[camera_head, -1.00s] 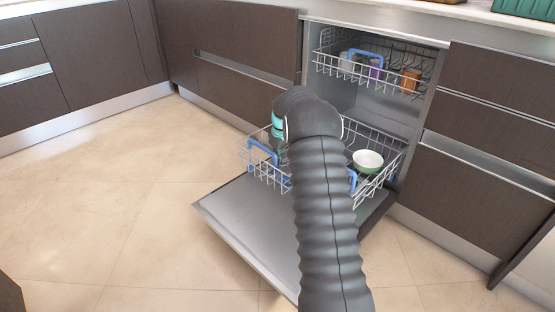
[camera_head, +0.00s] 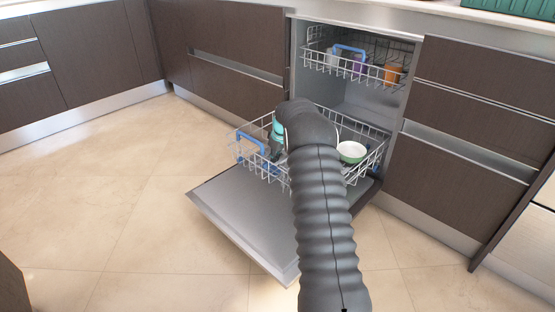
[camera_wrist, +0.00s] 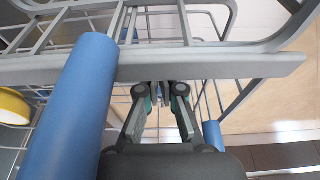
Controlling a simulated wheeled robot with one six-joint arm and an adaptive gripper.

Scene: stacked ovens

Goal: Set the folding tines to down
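The open dishwasher's lower rack (camera_head: 238,152) is pulled out above the lowered door. My dark ribbed arm reaches over it and hides its middle, the tines there and my gripper in the head view. In the wrist view my gripper (camera_wrist: 160,92) has its fingertips close together under a flat grey rack bar (camera_wrist: 215,66). Whether a wire is between the tips is unclear. Thick blue tube (camera_wrist: 72,110) runs left of the gripper, and a shorter blue piece (camera_wrist: 213,135) lies to its right. Grey wires rise beyond the bar; I cannot tell which are folding tines, or their position.
A green-white bowl (camera_head: 351,152) sits in the lower rack's right side. A teal item (camera_head: 278,130) is beside my arm. The upper rack (camera_head: 345,67) holds cups, including an orange one (camera_head: 392,74). The lowered door (camera_head: 225,205) juts out; floor at left is clear.

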